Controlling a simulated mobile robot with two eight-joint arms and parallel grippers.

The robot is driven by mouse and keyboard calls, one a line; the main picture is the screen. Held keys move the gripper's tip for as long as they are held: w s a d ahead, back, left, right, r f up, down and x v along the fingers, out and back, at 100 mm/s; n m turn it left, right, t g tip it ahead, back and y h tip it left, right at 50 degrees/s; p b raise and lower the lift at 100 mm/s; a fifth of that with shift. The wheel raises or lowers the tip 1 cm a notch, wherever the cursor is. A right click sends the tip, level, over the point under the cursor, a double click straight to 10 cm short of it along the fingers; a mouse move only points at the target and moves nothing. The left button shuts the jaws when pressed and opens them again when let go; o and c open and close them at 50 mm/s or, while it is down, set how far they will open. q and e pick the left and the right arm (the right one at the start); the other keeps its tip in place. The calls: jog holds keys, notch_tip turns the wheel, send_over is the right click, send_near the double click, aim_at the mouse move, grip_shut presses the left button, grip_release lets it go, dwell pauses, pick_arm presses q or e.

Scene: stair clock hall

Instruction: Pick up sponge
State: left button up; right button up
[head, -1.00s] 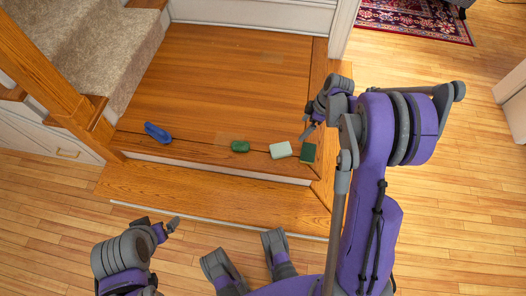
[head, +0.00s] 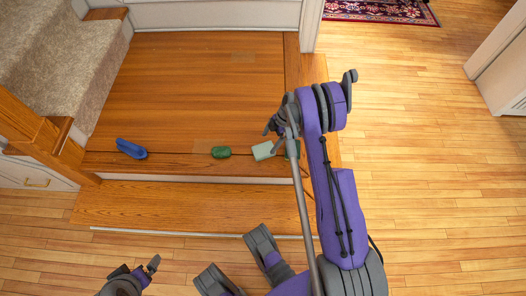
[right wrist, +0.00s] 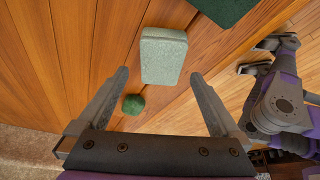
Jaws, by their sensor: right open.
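A pale green speckled block with rounded edges, which looks like the sponge (head: 264,151), lies on the wooden landing near its front edge. It also shows in the right wrist view (right wrist: 164,56), beyond and roughly between my fingertips. My right gripper (head: 269,129) is open and empty above the landing, close to the block; its spread fingers show in the right wrist view (right wrist: 159,76). I see no contact. My left gripper (head: 139,268) is low at the left over the floor, only partly in view; its opening is unclear.
A dark green block (head: 293,149) lies just right of the sponge, partly behind my right arm. A small rounded green item (head: 221,152) and a blue item (head: 131,148) lie to the left. A wooden step (head: 180,205) runs in front; carpeted stairs (head: 60,60) rise at left.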

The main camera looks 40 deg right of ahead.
aim_at(266, 149)
jog(key=b+x, duration=0.1)
jog(key=x, duration=0.4)
jog(key=shift+s+d+f, duration=0.15)
jog(key=c, duration=1.3)
notch_tip(266, 149, up, 10)
jog(key=shift+r+p, duration=0.1)
jog(key=shift+p, duration=0.9)
